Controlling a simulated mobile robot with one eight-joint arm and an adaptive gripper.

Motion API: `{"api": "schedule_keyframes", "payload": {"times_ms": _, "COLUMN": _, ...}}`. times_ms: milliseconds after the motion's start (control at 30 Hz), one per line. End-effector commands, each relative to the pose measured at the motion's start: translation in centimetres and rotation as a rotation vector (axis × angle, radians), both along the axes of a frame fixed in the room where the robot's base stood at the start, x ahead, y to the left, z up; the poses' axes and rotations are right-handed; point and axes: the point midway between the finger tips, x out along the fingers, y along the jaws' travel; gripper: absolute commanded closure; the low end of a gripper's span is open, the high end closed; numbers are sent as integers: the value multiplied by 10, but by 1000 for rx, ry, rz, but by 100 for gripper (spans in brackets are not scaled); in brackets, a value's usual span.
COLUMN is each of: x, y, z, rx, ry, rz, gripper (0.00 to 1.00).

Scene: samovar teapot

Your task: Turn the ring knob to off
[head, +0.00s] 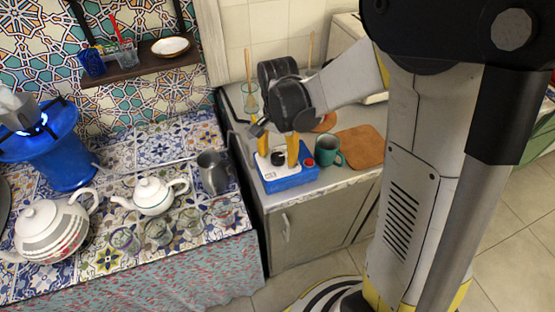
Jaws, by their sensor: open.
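A blue box with a white top (290,182) stands at the front left of the grey counter. A round black knob (279,158), which looks like the ring knob, sits on its white top. My gripper (278,163) points down over the box. Its two yellow fingers are open, one on each side of the knob. I cannot tell whether they touch it. The knob's pointer and setting are too small to read. A blue burner (62,165) at the far left shows a lit flame (38,124) under a grey pot.
A red button or cap (309,162) is at the box's right edge, close to a green mug (327,150). A brown board (360,146) lies farther right. A metal mug (213,172), white teapot (153,195) and several glasses stand on the tiled table.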

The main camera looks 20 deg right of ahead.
Motion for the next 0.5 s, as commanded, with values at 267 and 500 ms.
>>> {"api": "schedule_keyframes", "payload": {"times_ms": 267, "x": 0, "y": 0, "z": -10, "rx": 0, "ry": 0, "rz": 0, "gripper": 41}}
{"api": "schedule_keyframes", "payload": {"times_ms": 500, "x": 0, "y": 0, "z": -9, "rx": 0, "ry": 0, "rz": 0, "gripper": 74}}
